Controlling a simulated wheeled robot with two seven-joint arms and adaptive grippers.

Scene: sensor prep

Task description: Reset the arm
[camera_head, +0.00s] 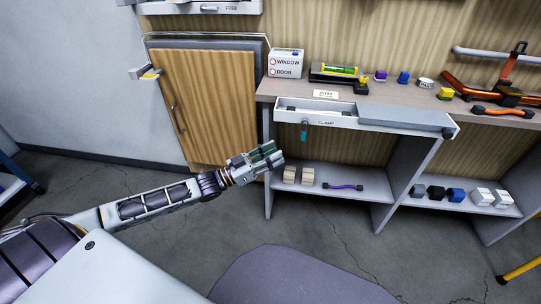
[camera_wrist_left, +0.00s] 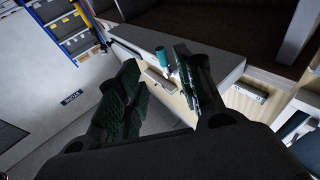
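My left arm reaches in from the left in the head view. Its gripper (camera_head: 266,156) is in the air in front of the wooden cabinet door, left of the workbench. In the left wrist view the two dark green finger pads of the left gripper (camera_wrist_left: 160,90) stand apart with nothing between them. A teal item (camera_head: 304,131) hangs at the front of the drawer marked CLAMP (camera_head: 330,116). A teal item also shows beside the right finger in the left wrist view (camera_wrist_left: 161,57). My right gripper is in neither view.
The workbench (camera_head: 285,93) holds a WINDOW/DOOR box (camera_head: 285,65), a green level (camera_head: 340,70) and several small coloured blocks. The shelf below (camera_head: 345,178) holds two wooden blocks and a purple item. A wooden cabinet (camera_head: 205,105) stands left. Open floor (camera_head: 150,240) lies in front.

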